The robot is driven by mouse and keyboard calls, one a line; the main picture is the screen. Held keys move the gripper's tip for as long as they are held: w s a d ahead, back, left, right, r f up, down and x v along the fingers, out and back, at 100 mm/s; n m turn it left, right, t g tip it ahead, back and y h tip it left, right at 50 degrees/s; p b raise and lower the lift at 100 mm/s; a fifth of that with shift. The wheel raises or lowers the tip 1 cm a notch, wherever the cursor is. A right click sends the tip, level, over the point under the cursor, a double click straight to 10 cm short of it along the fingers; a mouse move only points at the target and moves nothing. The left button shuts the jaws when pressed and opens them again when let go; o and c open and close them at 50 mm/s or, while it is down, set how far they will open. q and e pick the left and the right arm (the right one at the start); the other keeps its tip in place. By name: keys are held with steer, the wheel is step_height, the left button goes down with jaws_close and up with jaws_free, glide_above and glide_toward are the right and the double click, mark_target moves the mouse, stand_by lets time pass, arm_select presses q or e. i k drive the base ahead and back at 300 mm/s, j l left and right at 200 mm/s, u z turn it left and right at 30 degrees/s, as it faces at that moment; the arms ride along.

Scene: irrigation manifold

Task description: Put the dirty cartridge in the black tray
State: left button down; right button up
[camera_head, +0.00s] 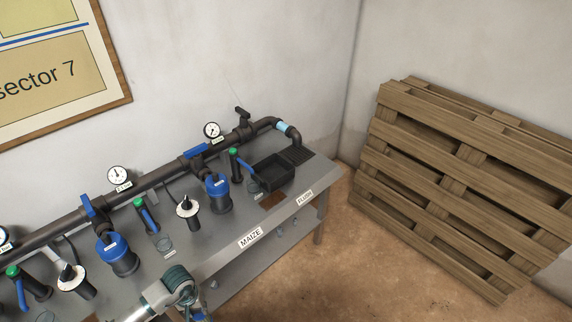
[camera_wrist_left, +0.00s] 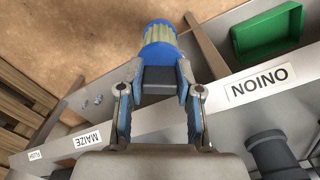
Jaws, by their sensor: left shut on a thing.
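A cartridge (camera_wrist_left: 160,45) with a blue end and a yellowish ribbed body shows at the top of the left wrist view. The black tray (camera_head: 272,185) stands at the far right end of the bench, under the pipe's end, well away from the gripper. Its inside looks empty. My right gripper is not in view.
Blue-topped filter housings (camera_head: 217,197), gauges and valves line the grey bench (camera_head: 215,255). Labels read MAIZE and ONION along its front. A green tray (camera_wrist_left: 272,28) shows in the wrist view. Wooden pallets (camera_head: 460,175) lean at the right wall. The floor before the bench is clear.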

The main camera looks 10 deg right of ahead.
mark_target(273, 176)
steer(key=i+l, duration=0.2)
steer(key=l, duration=0.15)
steer(key=i+l, duration=0.15)
steer(key=l, duration=0.25)
steer(key=i+l, duration=0.2)
steer(key=l, duration=0.15)
steer(key=i+l, duration=0.2)
steer(key=l, duration=0.2)
steer(key=i+l, duration=0.15)
steer(key=l, duration=0.2)
steer(key=i+l, duration=0.2)
steer(key=l, duration=0.2)
